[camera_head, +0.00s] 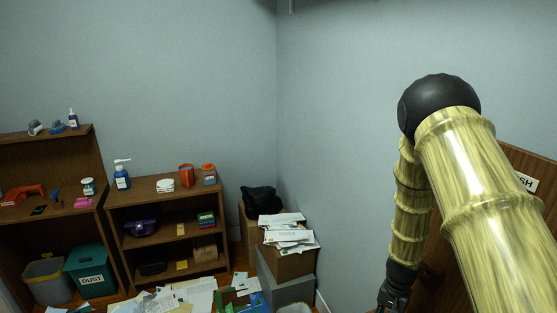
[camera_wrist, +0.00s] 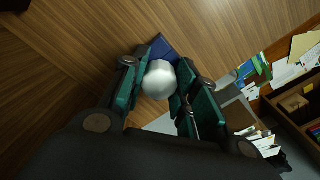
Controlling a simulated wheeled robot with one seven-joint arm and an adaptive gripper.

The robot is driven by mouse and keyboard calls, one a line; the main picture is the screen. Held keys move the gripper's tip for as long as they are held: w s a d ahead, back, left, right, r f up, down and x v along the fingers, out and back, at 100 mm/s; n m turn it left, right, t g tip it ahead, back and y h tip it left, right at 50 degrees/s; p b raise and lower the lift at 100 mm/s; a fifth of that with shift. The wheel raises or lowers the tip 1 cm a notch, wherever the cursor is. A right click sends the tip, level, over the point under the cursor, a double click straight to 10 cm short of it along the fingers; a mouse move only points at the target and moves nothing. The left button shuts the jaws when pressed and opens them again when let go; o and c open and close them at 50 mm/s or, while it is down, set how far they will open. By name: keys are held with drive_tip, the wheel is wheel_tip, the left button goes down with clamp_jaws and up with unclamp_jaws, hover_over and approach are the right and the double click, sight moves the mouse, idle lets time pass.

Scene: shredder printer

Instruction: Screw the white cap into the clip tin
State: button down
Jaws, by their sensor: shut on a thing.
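My gripper (camera_wrist: 158,82) is shut on a rounded white thing that looks like the white cap (camera_wrist: 159,79), held between the dark green finger pads in the wrist view. In the head view my gripper (camera_head: 394,292) hangs low at the right, cut off by the bottom edge, and the cap does not show there. I cannot tell for sure which thing is the clip tin.
A pump bottle (camera_head: 122,175) stands on the same shelf top. A green DUST bin (camera_head: 91,271) and a grey bin (camera_head: 47,281) stand at lower left. Papers (camera_head: 288,232) lie piled on a cabinet in the corner. A wooden panel (camera_head: 530,205) is at the right, close to my arm.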

drive_tip(key=shift+r+m+p, duration=0.1)
drive_tip(key=shift+m+p, duration=0.6)
drive_tip(key=shift+m, duration=0.5)
drive_tip(key=m+p, duration=0.2)
drive_tip(key=m, duration=0.3)
drive_tip(key=shift+w+m, duration=0.1)
drive_tip(key=shift+m, duration=0.3)
drive_tip(key=shift+m+p, duration=0.85)
drive_tip(key=shift+m, duration=0.85)
drive_tip(key=shift+m+p, duration=0.75)
drive_tip(key=shift+m, duration=0.25)
drive_tip(key=m+p, duration=0.2)
drive_tip(key=m, duration=0.2)
drive_tip(key=shift+w, duration=0.1)
drive_tip(key=c, duration=1)
unclamp_jaws()
drive_tip(key=shift+f+m, duration=0.2)
drive_tip(key=shift+m, duration=0.1)
